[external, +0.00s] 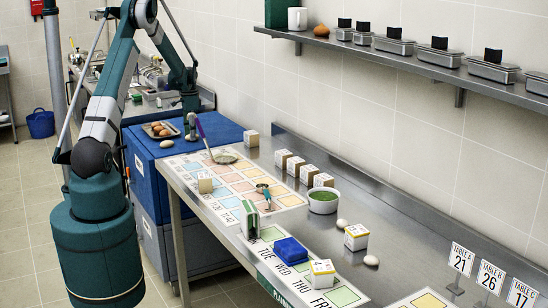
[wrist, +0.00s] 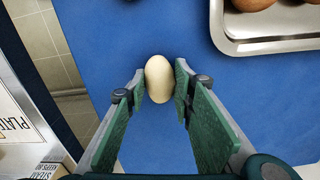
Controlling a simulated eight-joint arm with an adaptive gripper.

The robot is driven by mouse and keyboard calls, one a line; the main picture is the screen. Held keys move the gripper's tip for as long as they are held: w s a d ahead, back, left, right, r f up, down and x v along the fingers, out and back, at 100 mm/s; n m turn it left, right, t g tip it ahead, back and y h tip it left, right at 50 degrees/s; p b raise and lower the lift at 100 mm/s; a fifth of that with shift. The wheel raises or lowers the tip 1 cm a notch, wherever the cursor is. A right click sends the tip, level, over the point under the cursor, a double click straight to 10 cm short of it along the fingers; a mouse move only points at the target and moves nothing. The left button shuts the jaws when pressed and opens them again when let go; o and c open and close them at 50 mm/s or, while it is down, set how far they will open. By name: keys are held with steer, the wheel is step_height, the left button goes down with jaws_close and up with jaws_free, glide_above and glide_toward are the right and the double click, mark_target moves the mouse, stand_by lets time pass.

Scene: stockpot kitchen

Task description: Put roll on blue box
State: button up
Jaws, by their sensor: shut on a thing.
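My gripper (wrist: 161,82) is shut on a pale, egg-shaped roll (wrist: 159,80), with one green finger on each side of it. Blue surface shows beneath; I cannot tell the roll's height above it. In the external view my gripper (external: 190,124) is small and hangs over the blue-topped cabinet. A pale oval (external: 166,143) shows on that top in front of the tray; I cannot tell whether it is the held roll. A small blue box (external: 291,250) sits on the steel table at the lower middle, beside a white cube.
A metal tray (external: 158,130) with brown round items stands on the blue-topped cabinet (external: 222,129). The steel table holds a ladle (external: 223,157), several cubes, a green-filled bowl (external: 323,202), a green-and-white upright item (external: 249,219) and pale ovals. Number cards stand at the right.

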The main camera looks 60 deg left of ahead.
steer(key=shift+f, duration=0.2)
steer(key=o, duration=0.8)
steer(key=shift+r, duration=0.15)
step_height(320, 180, up, 12)
steer(key=shift+a+r+p, duration=0.1)
steer(key=shift+p, duration=0.4)
stand_by(0.6)
stand_by(0.3)
